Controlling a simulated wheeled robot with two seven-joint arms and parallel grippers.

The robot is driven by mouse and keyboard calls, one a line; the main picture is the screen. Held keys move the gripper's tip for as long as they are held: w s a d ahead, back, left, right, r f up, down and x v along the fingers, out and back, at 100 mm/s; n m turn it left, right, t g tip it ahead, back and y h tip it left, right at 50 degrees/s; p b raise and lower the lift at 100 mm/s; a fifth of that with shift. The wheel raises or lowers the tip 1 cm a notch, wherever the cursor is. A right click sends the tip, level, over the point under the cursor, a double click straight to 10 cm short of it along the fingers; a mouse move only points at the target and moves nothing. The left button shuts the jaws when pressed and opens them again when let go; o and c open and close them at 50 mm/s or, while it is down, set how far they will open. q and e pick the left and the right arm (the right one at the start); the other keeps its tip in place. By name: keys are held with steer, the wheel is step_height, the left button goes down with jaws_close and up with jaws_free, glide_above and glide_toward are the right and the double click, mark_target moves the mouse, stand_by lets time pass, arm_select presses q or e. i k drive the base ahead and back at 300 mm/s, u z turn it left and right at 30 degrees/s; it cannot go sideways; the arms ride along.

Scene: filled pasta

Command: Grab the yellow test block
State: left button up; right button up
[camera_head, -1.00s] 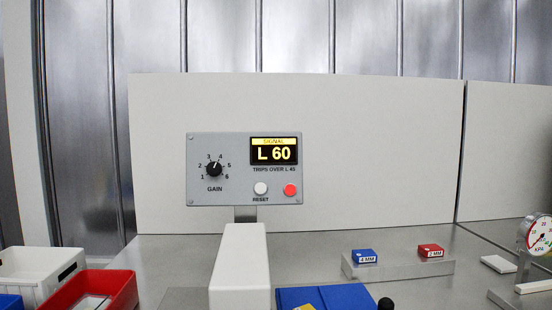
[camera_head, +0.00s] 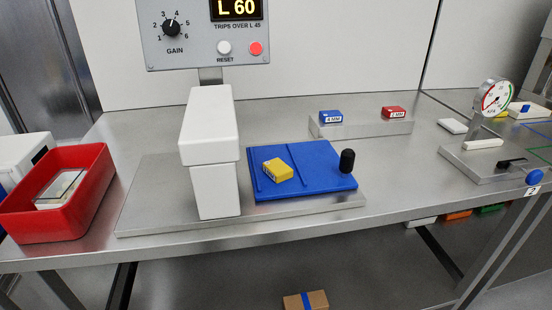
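The yellow test block (camera_head: 278,170) lies on a blue tray (camera_head: 322,175) with low ridges, near the tray's left side. It sits at an angle, just right of a white upright housing (camera_head: 211,150). A dark label shows on its front face, too small to read. Nothing covers the block from this view. Neither of my grippers is in view.
A black knob (camera_head: 347,161) stands at the blue tray's right edge. Blue (camera_head: 331,117) and red (camera_head: 394,112) blocks sit on a metal rack (camera_head: 362,128) behind. A red bin (camera_head: 55,197) stands left, a gauge (camera_head: 494,98) right. The front table strip is clear.

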mark_target(276, 169)
steer(key=u, duration=2.95)
steer(key=k, duration=0.95)
steer(key=z, duration=1.45)
